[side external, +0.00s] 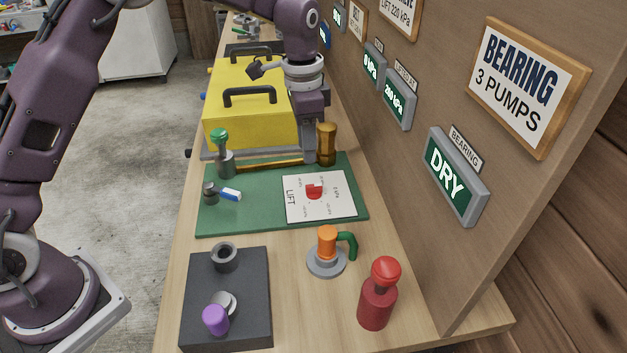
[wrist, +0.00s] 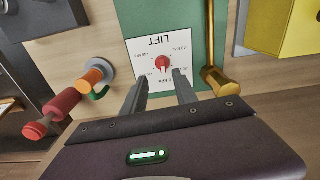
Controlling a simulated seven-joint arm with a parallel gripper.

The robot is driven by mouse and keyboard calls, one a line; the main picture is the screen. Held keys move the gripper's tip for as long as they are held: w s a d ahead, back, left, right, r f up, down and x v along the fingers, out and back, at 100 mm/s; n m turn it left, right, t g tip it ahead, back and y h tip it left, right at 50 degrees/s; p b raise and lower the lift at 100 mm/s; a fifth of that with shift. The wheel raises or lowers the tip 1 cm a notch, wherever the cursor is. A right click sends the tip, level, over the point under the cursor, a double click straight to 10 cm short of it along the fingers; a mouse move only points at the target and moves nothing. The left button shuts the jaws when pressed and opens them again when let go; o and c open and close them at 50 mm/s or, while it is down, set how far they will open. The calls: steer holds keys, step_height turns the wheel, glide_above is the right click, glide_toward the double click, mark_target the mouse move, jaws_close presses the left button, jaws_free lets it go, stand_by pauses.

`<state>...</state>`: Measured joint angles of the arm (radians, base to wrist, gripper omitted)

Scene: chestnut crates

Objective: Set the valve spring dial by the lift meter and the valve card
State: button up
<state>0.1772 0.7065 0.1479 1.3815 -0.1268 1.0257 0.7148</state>
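The dial is a red knob (side external: 314,191) on a white card marked LIFT (side external: 340,208), on the green mat; in the wrist view the knob (wrist: 162,63) shows with kPa marks around it. Its exact setting is too small to read. A wall card (side external: 398,14), cut off at the top, reads LIFT 220 kPa. Two wall meters below it read 0 kPa (side external: 371,67) and 200 kPa (side external: 397,99); their small labels are not legible. My gripper (wrist: 160,75) is open and empty, its fingers either side of the view of the knob, apart from it.
A brass-handled lever (side external: 326,145) stands near my gripper at the mat's far edge. A yellow box (side external: 245,120) is behind it. An orange-topped valve (side external: 327,243), a red bottle (side external: 375,303) and a dark block (side external: 250,315) stand nearer. A wall display (side external: 452,178) reads DRY.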

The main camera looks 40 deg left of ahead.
mark_target(313, 185)
steer(key=shift+m, duration=0.4)
steer(key=f, duration=0.3)
steer(key=w+f, duration=0.1)
steer(key=f, duration=0.7)
steer(key=shift+w+d, duration=0.2)
steer(key=shift+d, duration=0.05)
steer(key=shift+r, duration=0.1)
jaws_close()
